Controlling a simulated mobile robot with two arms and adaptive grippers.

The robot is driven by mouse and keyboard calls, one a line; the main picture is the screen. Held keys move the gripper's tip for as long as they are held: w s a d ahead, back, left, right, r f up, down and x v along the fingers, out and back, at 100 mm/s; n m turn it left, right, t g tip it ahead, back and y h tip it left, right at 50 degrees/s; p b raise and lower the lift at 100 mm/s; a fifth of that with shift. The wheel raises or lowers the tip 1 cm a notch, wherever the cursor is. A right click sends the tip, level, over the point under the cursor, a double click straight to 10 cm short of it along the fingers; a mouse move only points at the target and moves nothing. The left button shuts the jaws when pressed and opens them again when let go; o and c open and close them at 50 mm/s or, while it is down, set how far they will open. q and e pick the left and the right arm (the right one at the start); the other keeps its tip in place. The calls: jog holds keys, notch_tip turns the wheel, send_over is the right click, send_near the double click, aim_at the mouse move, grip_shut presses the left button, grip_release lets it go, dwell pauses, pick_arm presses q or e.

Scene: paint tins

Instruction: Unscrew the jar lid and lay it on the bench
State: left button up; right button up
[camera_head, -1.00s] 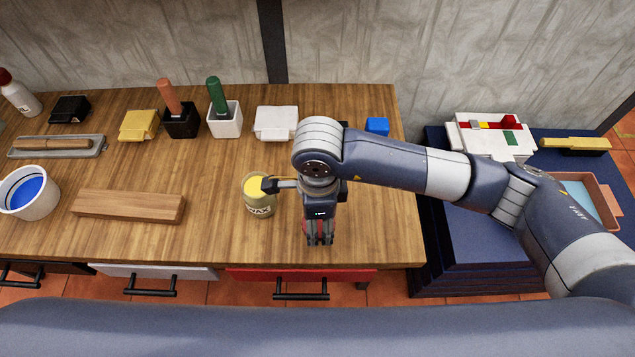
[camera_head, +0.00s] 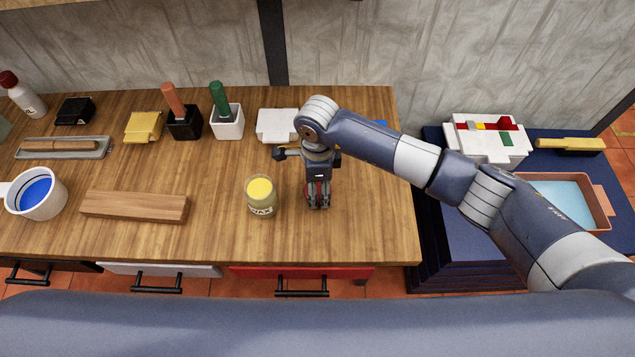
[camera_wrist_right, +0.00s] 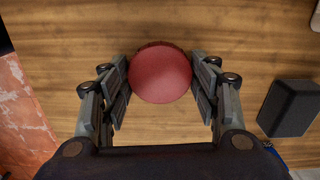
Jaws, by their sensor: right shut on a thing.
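The wax jar (camera_head: 261,200) stands upright on the wooden bench (camera_head: 225,235). Its top is uncovered and shows yellow wax. My right gripper (camera_head: 318,203) points down over the bench, just right of the jar and apart from it. It is shut on the round red lid (camera_wrist_right: 160,73), which sits between the two fingers (camera_wrist_right: 160,90) in the right wrist view. In the head view the fingers mostly hide the lid, leaving a little red showing. I cannot tell how high the lid is over the bench. My left gripper is not in view.
A wooden block (camera_head: 134,206) and a white pot with blue paint (camera_head: 37,190) stand to the left. A white box (camera_head: 277,125) and brush holders (camera_head: 226,121) line the back. Bare bench lies in front and right of the gripper, up to its right edge.

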aim_at(318, 189)
jog(key=shift+f, duration=0.15)
jog(key=o, duration=1.2)
jog(key=shift+c, duration=0.2)
jog(key=shift+r, duration=0.35)
notch_tip(318, 189, up, 12)
jog(key=b, duration=0.2)
jog(key=shift+f, duration=0.15)
